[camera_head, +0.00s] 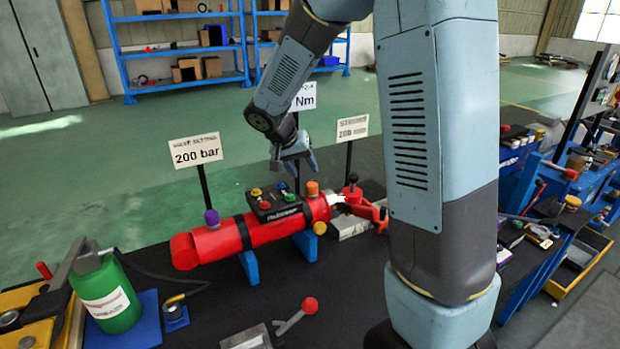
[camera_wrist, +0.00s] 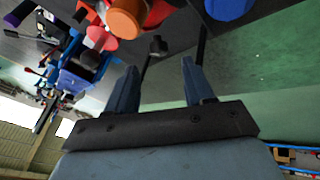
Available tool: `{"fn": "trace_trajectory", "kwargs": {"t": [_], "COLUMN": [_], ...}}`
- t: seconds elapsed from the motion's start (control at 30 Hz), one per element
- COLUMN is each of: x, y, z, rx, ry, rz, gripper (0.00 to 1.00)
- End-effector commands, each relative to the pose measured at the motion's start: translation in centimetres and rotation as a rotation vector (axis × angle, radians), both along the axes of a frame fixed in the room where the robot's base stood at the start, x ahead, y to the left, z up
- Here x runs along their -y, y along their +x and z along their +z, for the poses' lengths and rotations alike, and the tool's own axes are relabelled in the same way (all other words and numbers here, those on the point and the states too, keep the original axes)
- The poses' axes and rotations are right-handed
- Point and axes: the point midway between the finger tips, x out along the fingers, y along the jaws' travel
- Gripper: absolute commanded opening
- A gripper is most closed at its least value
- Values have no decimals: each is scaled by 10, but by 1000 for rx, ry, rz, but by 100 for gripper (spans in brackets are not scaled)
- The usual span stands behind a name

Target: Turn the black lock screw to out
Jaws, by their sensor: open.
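A red cylinder (camera_head: 250,229) lies on blue supports on the dark bench. A red fitting (camera_head: 371,210) at its right end has a small black knob (camera_head: 352,178) on top, which looks like the lock screw. In the wrist view a small black knob (camera_wrist: 158,45) shows beyond the fingertips, roughly between them; I cannot be sure it is the same one. My gripper (camera_head: 297,166) is open and empty, above the cylinder's right part and left of the fitting. In the wrist view my gripper (camera_wrist: 158,75) has both fingers apart, touching nothing. Which way the screw is turned cannot be told.
Signs on thin posts, such as the 200 bar sign (camera_head: 196,150) and the right sign (camera_head: 352,128), stand behind the cylinder. An orange cap (camera_head: 312,188) rises nearby. A green bottle (camera_head: 109,296) and a red-knobbed lever (camera_head: 298,315) are in front.

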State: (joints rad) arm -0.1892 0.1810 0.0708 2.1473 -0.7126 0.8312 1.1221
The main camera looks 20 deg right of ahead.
Motion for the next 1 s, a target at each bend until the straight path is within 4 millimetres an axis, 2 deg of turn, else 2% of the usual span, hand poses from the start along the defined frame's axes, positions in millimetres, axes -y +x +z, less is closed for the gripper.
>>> {"fn": "trace_trajectory", "kwargs": {"t": [0.1, 0.3, 0.73, 0.77, 1.0], "x": [9, 18, 22, 22, 21], "y": [4, 9, 11, 11, 11], "z": [-18, -37, -45, -45, -45], "rx": [-3, -1, 0, 0, 0], "ry": [-1, 0, 0, 0, -1], "rz": [-2, -1, 1, 1, 1], "gripper": [52, 52, 52, 51, 28]}}
